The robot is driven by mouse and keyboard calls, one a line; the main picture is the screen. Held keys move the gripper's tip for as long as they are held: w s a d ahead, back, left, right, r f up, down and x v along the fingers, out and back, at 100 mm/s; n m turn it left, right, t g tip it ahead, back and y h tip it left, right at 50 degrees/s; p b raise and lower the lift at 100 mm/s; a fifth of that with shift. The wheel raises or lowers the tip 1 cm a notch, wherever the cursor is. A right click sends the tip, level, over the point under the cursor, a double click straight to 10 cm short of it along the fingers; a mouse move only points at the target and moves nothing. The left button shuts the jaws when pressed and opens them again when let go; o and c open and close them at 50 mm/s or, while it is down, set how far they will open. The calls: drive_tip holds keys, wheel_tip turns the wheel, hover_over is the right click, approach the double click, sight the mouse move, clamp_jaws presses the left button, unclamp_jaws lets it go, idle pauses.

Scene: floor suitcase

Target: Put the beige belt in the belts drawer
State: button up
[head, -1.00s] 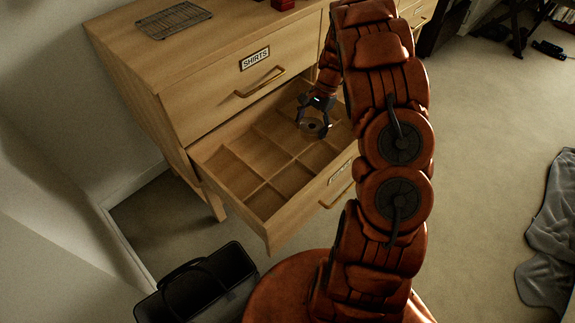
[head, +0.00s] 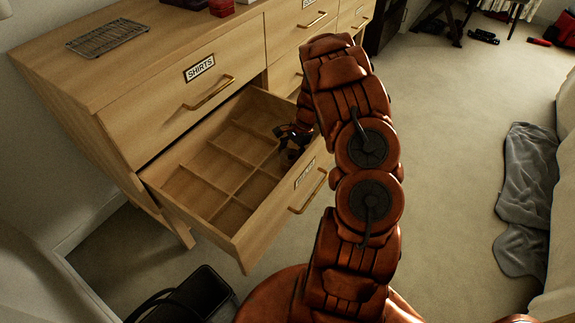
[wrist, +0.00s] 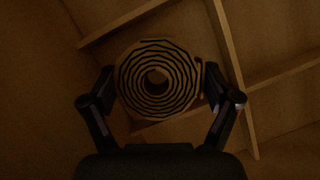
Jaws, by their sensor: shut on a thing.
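The beige belt (wrist: 158,104) is a tight roll with dark lines between its turns, seen end-on in the wrist view. My gripper (wrist: 158,84) has one finger on each side of the roll and is shut on it. In the head view my gripper (head: 291,138) is at the right part of the open drawer (head: 203,228), close to its front panel. The drawer has several compartments divided by thin wooden slats, and those in view look empty. The label on its front is too small to read. The belt is hardly visible in the head view, and my arm hides the drawer's right end.
A closed drawer labelled SHIRTS (head: 212,90) is above the open one. A wire rack (head: 107,37) lies on the dresser top. A dark open bag (head: 205,292) stands on the floor at the bottom. A grey cloth (head: 527,195) lies on the floor at right.

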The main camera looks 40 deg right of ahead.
sight(294, 154)
drive_tip(key=shift+f, duration=1.85)
drive_tip(key=o, duration=1)
drive_tip(key=shift+f, duration=0.15)
drive_tip(key=shift+v, duration=3.9)
drive_tip(key=shift+p, duration=0.3)
